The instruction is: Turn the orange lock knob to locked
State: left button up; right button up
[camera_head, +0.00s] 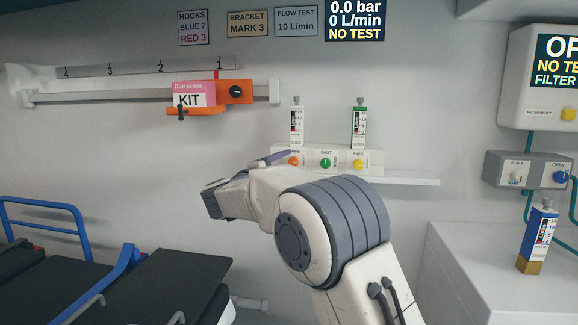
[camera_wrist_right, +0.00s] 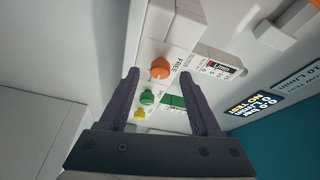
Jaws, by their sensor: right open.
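The orange knob (camera_head: 294,161) is the left one of three on a white block on the wall shelf. In the right wrist view the orange knob (camera_wrist_right: 160,69) has a label beside it reading FREE. My right gripper (camera_wrist_right: 161,80) is open and empty, its two dark fingers pointing toward the block. In that view the orange knob appears between the fingertips; I cannot tell whether they touch it. In the head view my right gripper (camera_head: 270,158) shows only as a dark finger left of the knob, mostly hidden by my wrist. My left gripper is out of view.
A green knob (camera_head: 326,162) and a yellow knob (camera_head: 358,164) sit to the right on the same block. Two labelled cylinders stand behind it. An orange bracket (camera_head: 235,91) with a black knob is on the wall rail. A blue cylinder (camera_head: 538,238) stands on the right counter.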

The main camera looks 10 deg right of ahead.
jog(key=v, duration=0.9)
jog(key=shift+w+d, duration=0.1)
